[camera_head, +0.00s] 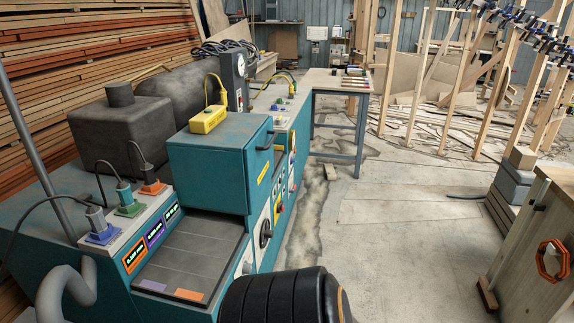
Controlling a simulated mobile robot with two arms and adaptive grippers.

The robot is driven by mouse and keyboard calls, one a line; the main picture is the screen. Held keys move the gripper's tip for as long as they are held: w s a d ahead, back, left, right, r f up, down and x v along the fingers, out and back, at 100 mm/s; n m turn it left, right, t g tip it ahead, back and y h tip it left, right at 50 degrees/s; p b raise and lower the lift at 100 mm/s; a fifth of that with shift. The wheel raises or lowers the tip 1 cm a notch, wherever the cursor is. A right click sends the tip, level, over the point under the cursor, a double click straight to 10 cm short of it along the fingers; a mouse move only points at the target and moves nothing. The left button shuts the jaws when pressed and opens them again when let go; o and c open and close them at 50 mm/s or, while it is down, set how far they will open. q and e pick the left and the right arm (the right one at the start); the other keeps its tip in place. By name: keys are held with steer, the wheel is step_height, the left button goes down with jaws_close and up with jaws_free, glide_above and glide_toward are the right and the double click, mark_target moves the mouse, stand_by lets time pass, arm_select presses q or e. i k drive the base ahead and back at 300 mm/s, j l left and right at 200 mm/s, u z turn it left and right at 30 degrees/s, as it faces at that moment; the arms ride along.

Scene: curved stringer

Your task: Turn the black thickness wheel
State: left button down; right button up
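A teal machine (215,165) stands left of centre. On its right-facing side is a small black wheel (265,234) on a pale panel, seen at a steep angle. I take this to be the thickness wheel, but I cannot read any label beside it. Nothing touches it in view. Neither of my grippers shows. A black ribbed rounded form at the bottom edge, likely part of my arm, covers the floor and lower machine below the wheel.
A dark bed (195,255) and lit displays (153,234) are at the machine's front. A wooden cabinet (540,245) with an orange octagonal handle (552,261) stands at right. Concrete floor (400,235) lies clear between them. A workbench (340,80) stands behind.

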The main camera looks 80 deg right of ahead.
mark_target(267, 233)
steer(key=z, duration=2.6)
steer(key=i+l+u, duration=0.1)
steer(key=l, duration=0.25)
steer(key=i+l+u, duration=0.1)
steer(key=i+l, duration=0.2)
steer(key=l, duration=0.1)
